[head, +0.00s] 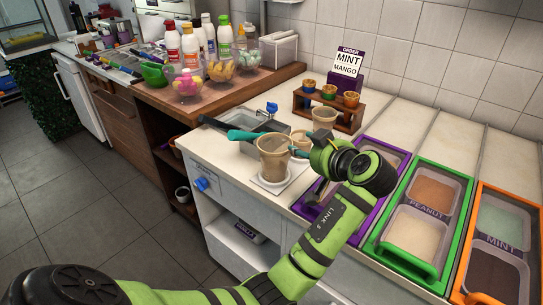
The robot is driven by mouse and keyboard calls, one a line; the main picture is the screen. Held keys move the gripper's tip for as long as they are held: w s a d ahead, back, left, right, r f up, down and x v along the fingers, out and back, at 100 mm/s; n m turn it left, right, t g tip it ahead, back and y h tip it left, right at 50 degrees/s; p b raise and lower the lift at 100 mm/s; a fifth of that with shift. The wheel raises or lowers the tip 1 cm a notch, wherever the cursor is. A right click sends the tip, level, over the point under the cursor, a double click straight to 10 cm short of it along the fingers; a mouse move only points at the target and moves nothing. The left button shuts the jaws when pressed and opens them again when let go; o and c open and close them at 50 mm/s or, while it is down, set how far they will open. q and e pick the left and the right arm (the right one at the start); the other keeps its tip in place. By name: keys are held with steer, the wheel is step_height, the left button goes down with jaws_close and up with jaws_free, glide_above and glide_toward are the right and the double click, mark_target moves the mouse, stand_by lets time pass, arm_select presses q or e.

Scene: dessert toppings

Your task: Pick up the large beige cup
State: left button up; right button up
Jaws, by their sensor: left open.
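A large beige cup (273,163) stands upright on a white square pad (268,187) near the front edge of the white counter. My left gripper (300,153) is open and comes in from the right side of this cup. Its fingers are small in the head view and partly hidden by my own wrist, so I cannot tell whether they touch the cup. A teal tool with a dark end (240,134) shows at the cup's upper left. My right gripper is not in view.
Purple, green (440,172) and orange (505,192) framed topping bins line the right. A wooden rack (322,108) with small cups and an order sign (348,62) stand at the back. Bottles and bowls crowd the wooden counter at left.

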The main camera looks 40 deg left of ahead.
mark_target(289, 141)
arm_select(q)
steer(key=p+x, duration=0.2)
steer(key=x, duration=0.6)
steer(key=shift+a+f, duration=0.2)
steer(key=shift+a, duration=0.15)
steer(key=shift+w+a+f, duration=0.2)
steer(key=shift+a+f, duration=0.05)
steer(key=shift+a, duration=0.1)
steer(key=shift+d, duration=0.1)
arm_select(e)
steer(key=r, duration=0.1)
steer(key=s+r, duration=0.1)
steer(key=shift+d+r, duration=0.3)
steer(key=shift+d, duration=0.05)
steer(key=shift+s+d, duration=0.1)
arm_select(q)
jaws_close()
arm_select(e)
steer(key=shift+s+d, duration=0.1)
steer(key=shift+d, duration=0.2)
